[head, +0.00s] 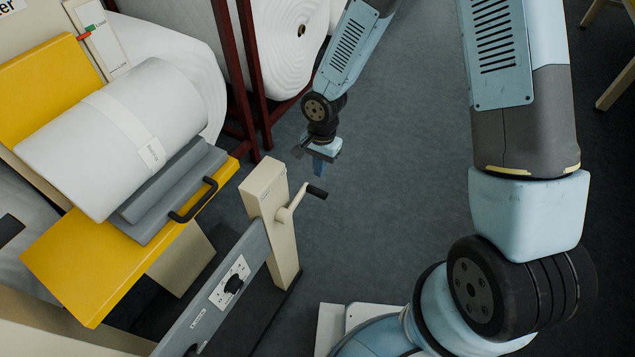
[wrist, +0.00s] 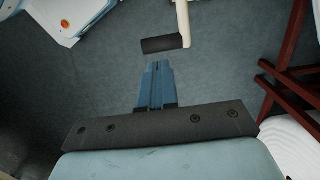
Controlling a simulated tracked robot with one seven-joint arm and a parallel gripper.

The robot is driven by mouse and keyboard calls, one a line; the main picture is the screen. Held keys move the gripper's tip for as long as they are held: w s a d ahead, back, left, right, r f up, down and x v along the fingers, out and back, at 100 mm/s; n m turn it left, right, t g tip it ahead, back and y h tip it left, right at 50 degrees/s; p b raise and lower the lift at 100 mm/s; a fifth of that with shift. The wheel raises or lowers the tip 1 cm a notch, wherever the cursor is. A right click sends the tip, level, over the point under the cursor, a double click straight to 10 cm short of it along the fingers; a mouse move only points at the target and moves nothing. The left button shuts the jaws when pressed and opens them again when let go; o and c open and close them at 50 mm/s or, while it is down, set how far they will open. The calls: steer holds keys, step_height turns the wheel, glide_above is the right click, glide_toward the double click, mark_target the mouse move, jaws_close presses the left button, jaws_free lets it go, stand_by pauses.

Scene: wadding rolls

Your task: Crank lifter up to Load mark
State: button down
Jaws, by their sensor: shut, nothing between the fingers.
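The crank (head: 290,205) is a cream arm on the cream post (head: 267,190), with a black handle (head: 317,191) sticking out to the right. In the wrist view the black handle (wrist: 162,44) lies just beyond my fingertips, apart from them. My gripper (head: 318,170) is shut and empty, above and slightly beyond the handle in the head view; its blue fingers also show in the wrist view (wrist: 157,68). The lifter's yellow platform (head: 80,265) bears a white wadding roll (head: 115,135). A red pointer (head: 85,36) stands at the white scale plate (head: 103,40); its lettering is too small to read surely.
A grey block with a black grab handle (head: 193,200) sits beside the roll. A grey rail with a black knob (head: 234,284) runs to the post. Dark red rack bars (head: 255,80) and large white rolls (head: 285,45) stand behind. Grey floor (head: 400,170) is free right of the crank.

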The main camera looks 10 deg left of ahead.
mark_target(318, 190)
steer(key=f, duration=0.6)
steer(key=shift+s+a+f, duration=0.1)
steer(key=shift+s+f, duration=0.05)
steer(key=shift+s, duration=0.15)
steer(key=shift+f, duration=0.1)
steer(key=shift+w+f, duration=0.35)
steer(key=shift+f, duration=0.35)
